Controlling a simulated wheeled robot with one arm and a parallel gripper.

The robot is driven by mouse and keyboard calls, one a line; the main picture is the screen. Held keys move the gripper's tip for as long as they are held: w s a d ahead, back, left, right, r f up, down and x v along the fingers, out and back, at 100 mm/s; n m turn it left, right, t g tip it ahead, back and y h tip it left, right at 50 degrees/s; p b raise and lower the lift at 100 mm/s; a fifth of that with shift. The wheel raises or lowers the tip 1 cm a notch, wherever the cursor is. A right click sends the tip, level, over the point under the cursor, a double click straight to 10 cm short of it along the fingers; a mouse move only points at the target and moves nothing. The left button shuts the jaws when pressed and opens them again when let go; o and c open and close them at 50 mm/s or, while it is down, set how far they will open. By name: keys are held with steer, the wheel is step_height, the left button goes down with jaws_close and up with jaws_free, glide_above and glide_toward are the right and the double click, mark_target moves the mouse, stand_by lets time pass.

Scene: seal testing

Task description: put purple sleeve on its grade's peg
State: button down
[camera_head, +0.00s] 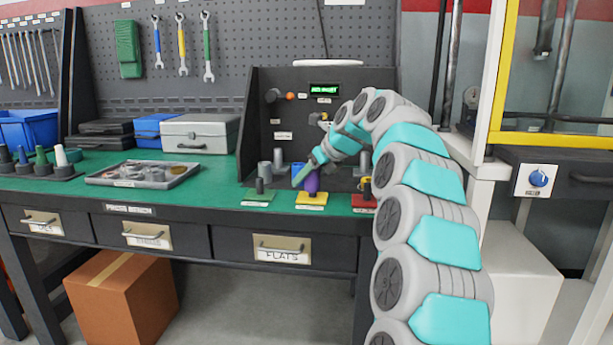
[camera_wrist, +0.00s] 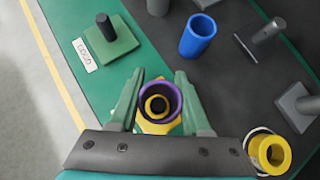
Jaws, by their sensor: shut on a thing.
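My gripper (camera_wrist: 158,100) is shut on the purple sleeve (camera_wrist: 170,92), one finger on each side. The sleeve is upright over the yellow plate (camera_head: 311,204), which also shows below it in the wrist view (camera_wrist: 150,127). Through the bore I see a dark round end ringed by yellow, in line with the sleeve. I cannot tell whether the sleeve's lower end is around that peg. In the head view the purple sleeve (camera_head: 312,185) shows just above the yellow plate. The green plate (camera_head: 259,203) has a bare dark peg (camera_wrist: 105,27); the red plate (camera_head: 363,204) stands to the right.
A blue sleeve (camera_wrist: 198,36) stands behind the yellow plate. A yellow sleeve (camera_wrist: 271,153) is to the right. Grey posts on square bases (camera_wrist: 298,107) stand near the back panel. A grey tray (camera_head: 147,182) of parts lies left on the green bench top.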

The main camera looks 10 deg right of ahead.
steer(key=shift+f+p, duration=0.8)
steer(key=shift+f, duration=0.1)
stand_by(1.9)
steer(key=shift+c, duration=1.4)
jaws_free()
step_height(320, 180, up, 3)
steer(key=shift+r+p, duration=0.15)
steer(key=shift+p, duration=0.85)
steer(key=shift+r, duration=2.85)
